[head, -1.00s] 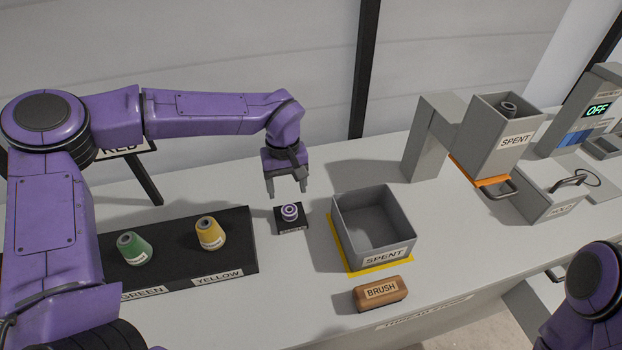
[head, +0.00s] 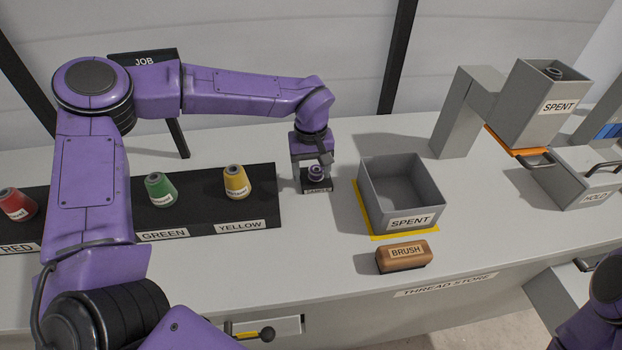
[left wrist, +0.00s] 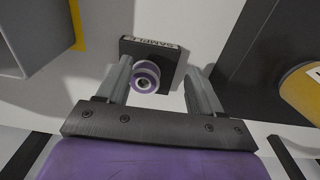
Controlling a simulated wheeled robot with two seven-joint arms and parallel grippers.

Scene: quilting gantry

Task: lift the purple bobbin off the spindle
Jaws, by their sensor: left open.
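The purple bobbin (head: 316,173) sits upright on a small black base with a label (head: 317,186), between the spent bin and the thread rack. In the left wrist view the bobbin (left wrist: 145,77) shows between my fingers, nearer the left one, and the base (left wrist: 152,52) lies behind it. The spindle itself is hidden by the bobbin. My left gripper (head: 312,178) is open and lowered around the bobbin; the left wrist view shows its two fingers (left wrist: 160,85) apart. I cannot tell if either finger touches it. My right gripper is out of view; only part of my right arm shows.
A grey open bin marked SPENT (head: 423,197) stands just right of the bobbin, with a brush (head: 403,256) in front. A black rack (head: 207,212) at left holds red, green and yellow cones (head: 237,182).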

